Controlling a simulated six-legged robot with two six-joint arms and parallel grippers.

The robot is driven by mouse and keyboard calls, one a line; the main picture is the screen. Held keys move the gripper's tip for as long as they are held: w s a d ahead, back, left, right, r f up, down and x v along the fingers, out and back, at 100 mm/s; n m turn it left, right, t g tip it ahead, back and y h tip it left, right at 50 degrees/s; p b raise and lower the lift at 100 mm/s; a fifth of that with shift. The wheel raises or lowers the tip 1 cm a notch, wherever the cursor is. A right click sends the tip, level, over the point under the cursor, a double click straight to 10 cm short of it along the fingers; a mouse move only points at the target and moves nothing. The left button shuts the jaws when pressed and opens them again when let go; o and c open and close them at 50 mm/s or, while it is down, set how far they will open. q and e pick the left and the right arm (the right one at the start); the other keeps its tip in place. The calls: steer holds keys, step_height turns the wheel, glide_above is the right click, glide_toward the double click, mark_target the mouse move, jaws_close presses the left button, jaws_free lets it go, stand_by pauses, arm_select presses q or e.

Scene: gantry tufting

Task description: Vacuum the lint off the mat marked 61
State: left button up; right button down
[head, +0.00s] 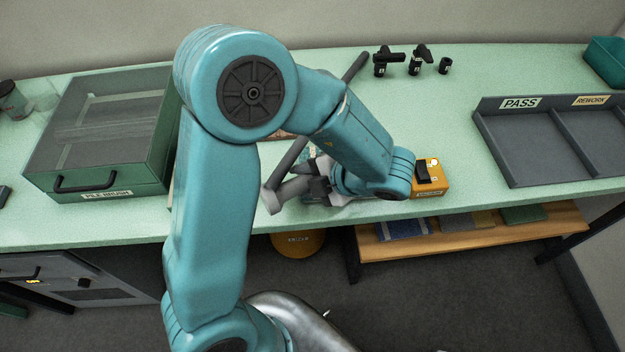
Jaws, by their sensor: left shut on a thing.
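My left gripper (318,188) is near the bench's front edge, partly covered by my own arm. It is shut on a grey vacuum wand (286,193), whose wide end points down and left. A grey tube (349,76) slants up and right behind my arm. A small teal patch (313,152) shows beside the gripper; I cannot tell whether it is the mat marked 61. No number 61 and no lint can be made out. My right gripper is not in view.
A clear-lidded green box marked PILE BRUSH (107,193) stands left. An orange switch box (430,190) is right of the gripper. A grey PASS/REWORK tray (500,150) lies right. Black knobs (382,66) stand behind. Below are a shelf (440,248) with mats and a yellow round thing (297,245).

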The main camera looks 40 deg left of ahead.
mark_target(290, 186)
arm_select(q)
steer(key=shift+a, duration=0.8)
steer(key=shift+s+f+b, duration=0.1)
steer(key=shift+s+b, duration=0.2)
steer(key=shift+b, duration=0.1)
steer(key=shift+s+d+b, duration=0.2)
steer(key=shift+s+b, duration=0.5)
steer(key=shift+s, duration=0.55)
steer(key=shift+s+a, duration=0.1)
steer(key=shift+a, duration=0.15)
steer(key=shift+w+a+p, duration=0.2)
steer(key=shift+a+p, duration=0.4)
steer(key=shift+a, duration=0.95)
steer(key=shift+s+d+p, duration=0.2)
steer(key=shift+s+p, duration=0.25)
steer(key=shift+s, duration=0.9)
steer(key=shift+s+r, duration=0.25)
steer(key=shift+r, duration=0.05)
step_height(290, 186, up, 6)
steer(key=p, duration=0.6)
steer(key=shift+f, duration=0.2)
